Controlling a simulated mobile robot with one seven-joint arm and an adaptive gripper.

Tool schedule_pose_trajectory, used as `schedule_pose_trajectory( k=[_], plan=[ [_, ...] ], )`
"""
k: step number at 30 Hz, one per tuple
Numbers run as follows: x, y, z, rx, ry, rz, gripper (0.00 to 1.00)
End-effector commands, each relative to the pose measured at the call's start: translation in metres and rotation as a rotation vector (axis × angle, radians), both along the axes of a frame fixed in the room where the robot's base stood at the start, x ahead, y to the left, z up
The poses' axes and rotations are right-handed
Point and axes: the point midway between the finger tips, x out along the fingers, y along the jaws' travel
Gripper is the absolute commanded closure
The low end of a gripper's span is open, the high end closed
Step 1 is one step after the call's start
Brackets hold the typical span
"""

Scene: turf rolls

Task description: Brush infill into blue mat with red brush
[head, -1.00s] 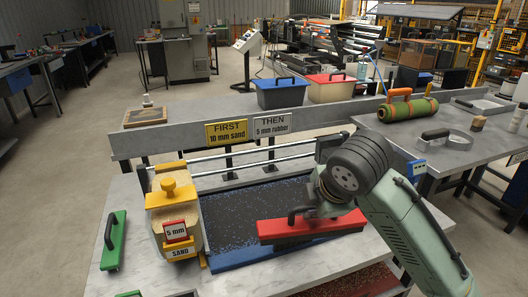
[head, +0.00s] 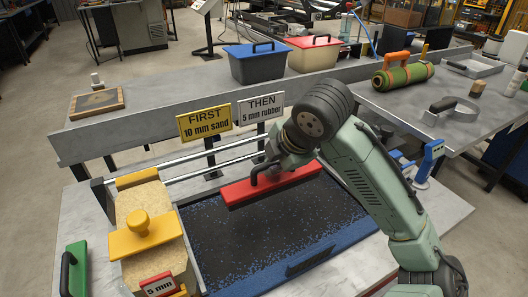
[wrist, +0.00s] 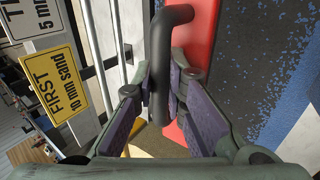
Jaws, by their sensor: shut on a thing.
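The red brush (head: 272,184) is a long red bar with a black loop handle (head: 267,171). It lies over the far part of the blue mat (head: 305,262). My gripper (wrist: 172,108) is shut on the black handle, one finger on each side, as the wrist view shows. The mat surface is dark with many blue flecks, and its near edge is solid blue. In the wrist view the red brush (wrist: 200,50) runs along the handle's right side, with the flecked mat (wrist: 260,70) beyond. The brush's underside is hidden.
A green brush (head: 75,268) lies further left. Rails and two signs, FIRST 10 mm sand (head: 205,123) and THEN 5 mm rubber (head: 262,108), stand behind. Blue (head: 255,65) and red-lidded (head: 314,55) bins are at the back.

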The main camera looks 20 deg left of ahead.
Motion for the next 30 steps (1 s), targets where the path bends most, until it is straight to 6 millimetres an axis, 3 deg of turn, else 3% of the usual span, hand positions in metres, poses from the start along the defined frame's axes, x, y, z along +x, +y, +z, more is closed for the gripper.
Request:
schedule_pose_trajectory(
  k=[8, 21, 30],
  plan=[
    [0.000, 0.000, -0.012, 0.000, 0.000, 0.002, 1.00],
    [0.000, 0.000, -0.065, 0.001, -0.001, 0.002, 1.00],
    [0.000, 0.000, -0.070, 0.001, -0.001, 0.002, 1.00]
  ],
)
